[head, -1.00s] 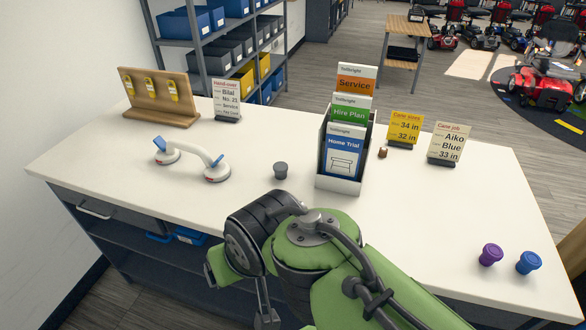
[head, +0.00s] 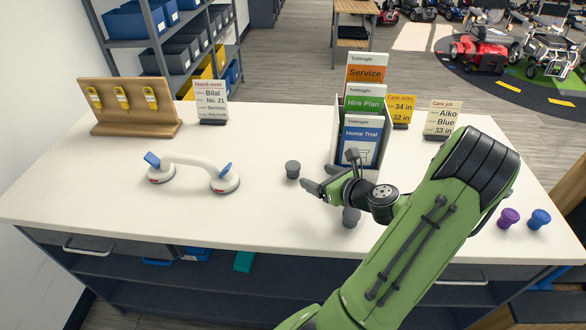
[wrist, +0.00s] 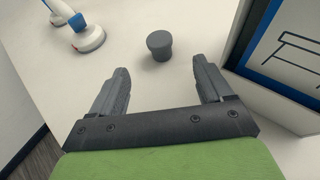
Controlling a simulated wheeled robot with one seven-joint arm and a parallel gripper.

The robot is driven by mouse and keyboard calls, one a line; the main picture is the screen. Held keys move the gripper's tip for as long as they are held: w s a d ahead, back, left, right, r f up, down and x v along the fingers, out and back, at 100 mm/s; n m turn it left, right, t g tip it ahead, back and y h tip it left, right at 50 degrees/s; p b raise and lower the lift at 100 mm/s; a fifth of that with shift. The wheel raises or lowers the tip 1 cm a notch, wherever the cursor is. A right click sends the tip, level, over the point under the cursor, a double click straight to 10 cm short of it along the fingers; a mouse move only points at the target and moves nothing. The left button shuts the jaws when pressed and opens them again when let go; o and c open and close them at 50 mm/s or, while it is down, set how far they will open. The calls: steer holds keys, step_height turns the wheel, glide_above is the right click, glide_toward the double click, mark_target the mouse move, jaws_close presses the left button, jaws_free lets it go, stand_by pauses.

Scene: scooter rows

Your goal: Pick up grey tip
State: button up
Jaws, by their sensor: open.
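The grey tip (head: 292,170) stands upright on the white counter, left of the brochure holder. It also shows in the wrist view (wrist: 159,46), ahead of the fingertips and roughly between their lines. My gripper (wrist: 162,82) is open and empty, its two fingers spread on either side of a bare patch of counter. In the head view my gripper (head: 325,198) is just right of and nearer than the grey tip, apart from it. The arm hides part of the counter on the right.
The brochure holder (head: 376,175) stands close right of the tip. A white suction handle (head: 196,161) lies to the left. Purple (head: 508,218) and blue (head: 540,219) tips stand at the right. Card stands and a wooden key board (head: 128,128) line the back. The front left counter is clear.

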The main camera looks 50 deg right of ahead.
mark_target(290, 165)
steer(key=b+x, duration=0.1)
steer(key=x, duration=1.3)
steer(key=shift+a+f+b, duration=0.1)
steer(key=shift+f+b, duration=0.05)
steer(key=shift+b, duration=0.15)
steer(key=shift+c, duration=0.8)
steer(key=c, duration=0.9)
